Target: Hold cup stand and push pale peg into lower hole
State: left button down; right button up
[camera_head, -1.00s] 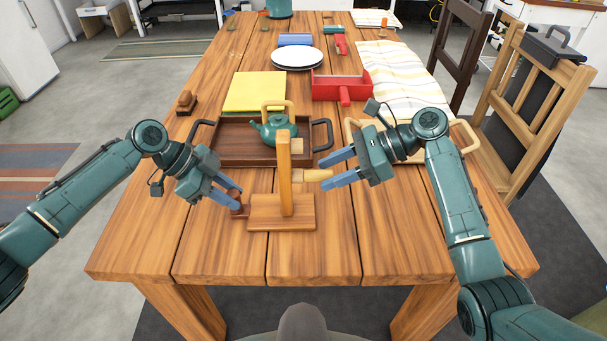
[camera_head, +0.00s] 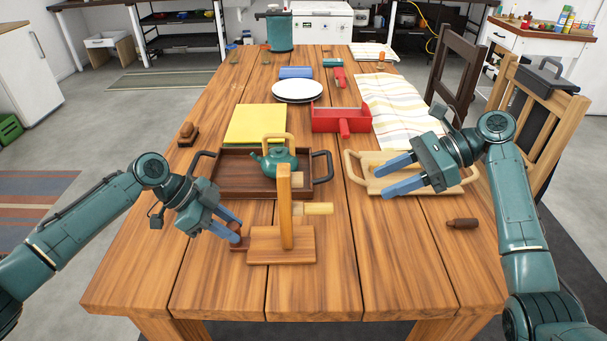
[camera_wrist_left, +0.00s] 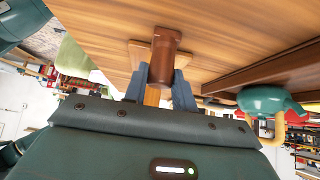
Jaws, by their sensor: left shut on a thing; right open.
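The cup stand has a flat wooden base (camera_head: 282,252) and an upright post (camera_head: 285,205) near the table's front. The pale peg (camera_head: 319,209) sticks out to the right from the post's lower part, roughly level. How deep it sits is hidden. A shorter pale piece (camera_head: 297,177) shows beside the post higher up. My left gripper (camera_head: 232,228) is shut on a dark brown block (camera_head: 240,242) at the base's left edge; the block (camera_wrist_left: 163,55) also shows between the fingers in the left wrist view. My right gripper (camera_head: 396,178) is open and empty, right of the peg and apart from it.
A dark brown peg (camera_head: 462,223) lies on the table at right. Behind the stand are a dark tray (camera_head: 232,187) with a green teapot (camera_head: 275,162). A pale tray (camera_head: 354,169) lies below my right gripper. The table's front strip is clear.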

pick_arm(q)
jog(key=c, duration=1.1)
grip_release()
jog(key=shift+o, duration=0.2)
